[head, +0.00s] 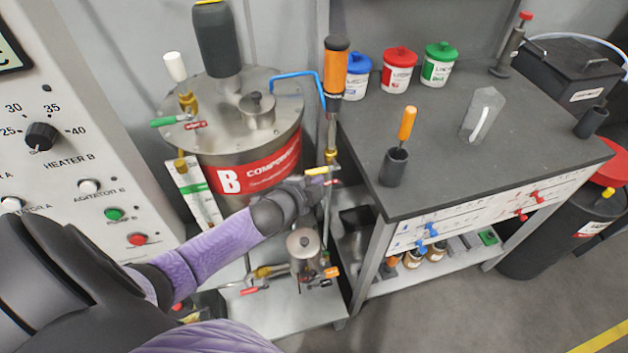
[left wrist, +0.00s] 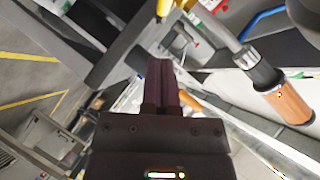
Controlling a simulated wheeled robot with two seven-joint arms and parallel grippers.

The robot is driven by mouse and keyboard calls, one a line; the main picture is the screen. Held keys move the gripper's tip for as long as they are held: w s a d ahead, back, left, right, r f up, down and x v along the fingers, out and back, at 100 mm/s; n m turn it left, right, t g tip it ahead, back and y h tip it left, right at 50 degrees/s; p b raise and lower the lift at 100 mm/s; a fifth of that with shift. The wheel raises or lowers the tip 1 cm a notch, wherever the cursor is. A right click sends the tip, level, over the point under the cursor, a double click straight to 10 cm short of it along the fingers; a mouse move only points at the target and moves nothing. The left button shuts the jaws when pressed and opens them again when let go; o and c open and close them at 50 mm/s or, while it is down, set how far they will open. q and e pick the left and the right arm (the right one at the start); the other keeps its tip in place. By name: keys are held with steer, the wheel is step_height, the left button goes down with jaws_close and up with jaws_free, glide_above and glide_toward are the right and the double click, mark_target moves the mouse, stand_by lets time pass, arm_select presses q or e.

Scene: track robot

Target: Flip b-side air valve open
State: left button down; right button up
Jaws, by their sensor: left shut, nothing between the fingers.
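A steel tank with a red "B COMPONENT" label (head: 245,178) stands left of the bench in the head view. Beside it rises a pipe with an orange-and-black cylinder (head: 335,68) on top. A small yellow valve handle (head: 317,171) sits low on that pipe; I cannot read any air marking on it. My left gripper (head: 322,186) is shut and empty, right by this handle; contact cannot be told. In the left wrist view, the shut fingers (left wrist: 163,75) point up the picture, a yellow part (left wrist: 164,7) lies beyond them, and the orange-and-black cylinder (left wrist: 280,98) is at right. My right gripper is out of view.
A dark bench (head: 540,135) with cups, an orange-handled tool (head: 406,124) and a clear block (head: 482,115) stands at right. A control panel (head: 60,130) is at left. A small pot with valves (head: 304,248) sits below my left arm.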

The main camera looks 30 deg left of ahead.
mark_target(321, 172)
arm_select(q)
steer(key=w+a+f+b, duration=0.1)
steer(key=w+a+f, duration=0.1)
steer(key=shift+w+f+b, duration=0.25)
steer(key=shift+w+b, duration=0.1)
steer(key=shift+w+a, duration=0.2)
steer(key=shift+a, duration=0.05)
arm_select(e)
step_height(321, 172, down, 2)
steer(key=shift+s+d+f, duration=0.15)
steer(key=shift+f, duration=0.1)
